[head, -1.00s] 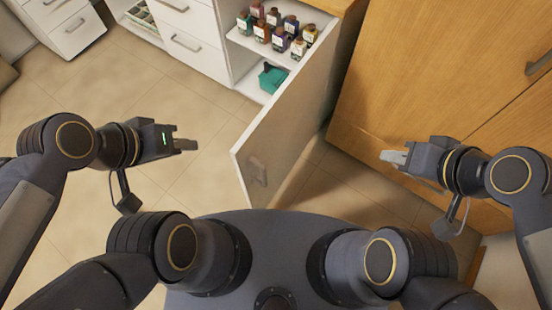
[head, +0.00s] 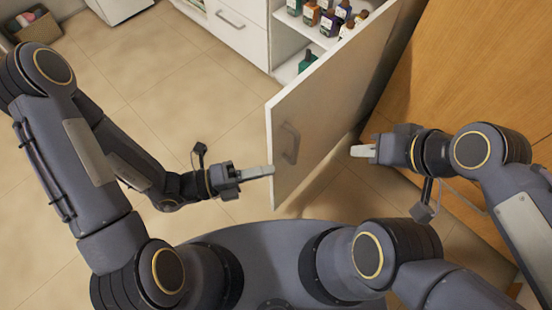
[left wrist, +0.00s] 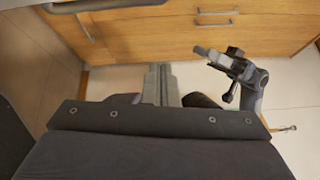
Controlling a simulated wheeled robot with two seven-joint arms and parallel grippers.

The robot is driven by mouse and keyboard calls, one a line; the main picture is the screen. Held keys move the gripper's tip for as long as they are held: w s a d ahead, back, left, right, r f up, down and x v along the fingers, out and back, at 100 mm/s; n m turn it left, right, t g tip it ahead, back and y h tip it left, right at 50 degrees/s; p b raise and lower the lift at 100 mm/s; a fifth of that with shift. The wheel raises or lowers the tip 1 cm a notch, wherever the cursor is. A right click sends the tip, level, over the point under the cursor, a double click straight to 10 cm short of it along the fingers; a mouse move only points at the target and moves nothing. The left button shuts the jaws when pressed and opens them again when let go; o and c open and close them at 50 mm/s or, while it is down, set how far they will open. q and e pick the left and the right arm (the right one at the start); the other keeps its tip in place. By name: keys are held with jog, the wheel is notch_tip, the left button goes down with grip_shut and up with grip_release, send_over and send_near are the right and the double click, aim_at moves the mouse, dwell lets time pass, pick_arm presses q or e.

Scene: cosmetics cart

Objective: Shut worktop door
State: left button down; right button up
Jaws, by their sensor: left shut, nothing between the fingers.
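The worktop door (head: 318,135) stands open, swung out from the white cabinet toward me. Its face with the handle (head: 289,143) is turned to the right. My left gripper (head: 271,171) is shut and empty, with its tips at the door's free edge, low down; I cannot tell whether they touch. My right gripper (head: 354,151) looks shut and empty, to the right of the door. It also shows in the left wrist view (left wrist: 203,52).
Several bottles (head: 328,20) stand on the shelf inside the open cabinet. White drawers (head: 236,38) are left of it. A wooden cabinet (head: 465,75) stands close on the right, leaving a narrow gap beside the door.

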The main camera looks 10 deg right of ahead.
pick_arm(q)
jog(key=w+d+f+n+t, duration=0.1)
jog(key=w+d+f+n, duration=0.1)
jog(key=d, duration=0.8)
jog(key=shift+w+a+b, duration=0.2)
jog(key=shift+w+a, duration=0.4)
jog(key=shift+w, duration=0.25)
jog(key=shift+w+a+b, duration=0.15)
jog(key=shift+w+a, duration=0.45)
jog(key=shift+w, duration=0.25)
